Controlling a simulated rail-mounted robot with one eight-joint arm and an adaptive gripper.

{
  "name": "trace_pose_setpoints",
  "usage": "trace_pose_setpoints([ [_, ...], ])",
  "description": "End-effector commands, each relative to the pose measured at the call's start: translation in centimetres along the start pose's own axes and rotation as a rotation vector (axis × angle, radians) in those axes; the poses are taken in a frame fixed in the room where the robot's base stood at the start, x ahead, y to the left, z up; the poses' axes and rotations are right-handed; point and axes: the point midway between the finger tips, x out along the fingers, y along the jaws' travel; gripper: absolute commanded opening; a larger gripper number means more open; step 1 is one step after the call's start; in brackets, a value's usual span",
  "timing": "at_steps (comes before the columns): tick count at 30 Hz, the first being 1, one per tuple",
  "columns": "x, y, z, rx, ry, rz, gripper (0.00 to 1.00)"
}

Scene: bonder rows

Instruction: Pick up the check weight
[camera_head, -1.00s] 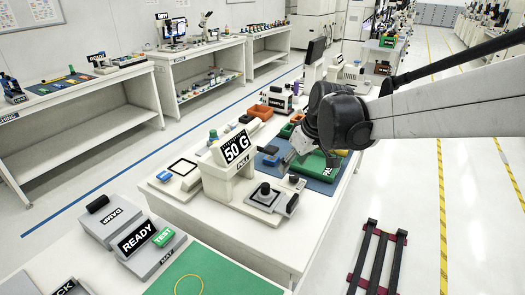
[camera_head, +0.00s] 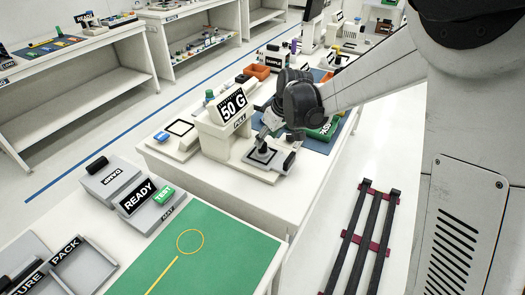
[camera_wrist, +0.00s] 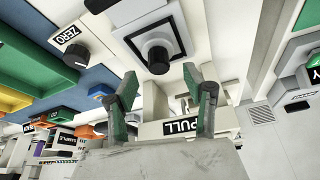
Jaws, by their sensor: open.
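The check weight appears to be the small dark cylinder with a lighter round end (camera_wrist: 157,55) on a black-framed square pad (camera_wrist: 128,33) in the wrist view. In the head view the pad (camera_head: 262,157) is in front of the "50 G" display, and the weight (camera_head: 262,147) is partly hidden by my gripper. My gripper (camera_wrist: 160,90) is open, its two green-faced fingers apart and empty. The weight shows beyond and between the fingertips; contact is not visible. In the head view my gripper (camera_head: 267,130) is just above the pad.
The tester's "50 G" display (camera_head: 233,105) stands close left of my gripper, with a "PULL" label under it. A dark "ZERO" knob (camera_wrist: 76,56) is beside the pad. A green mat (camera_head: 190,250) lies at the front.

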Motion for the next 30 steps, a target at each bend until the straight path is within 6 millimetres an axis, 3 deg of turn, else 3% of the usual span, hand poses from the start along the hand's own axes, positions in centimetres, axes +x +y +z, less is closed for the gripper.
trace_pose_setpoints([
  [15,4.9,0.2,-0.3,0.000,0.000,0.000,0.47],
  [24,5.2,0.2,-0.2,0.000,0.000,0.000,0.47],
  [30,5.2,0.2,-0.2,0.000,0.000,0.000,0.21],
])
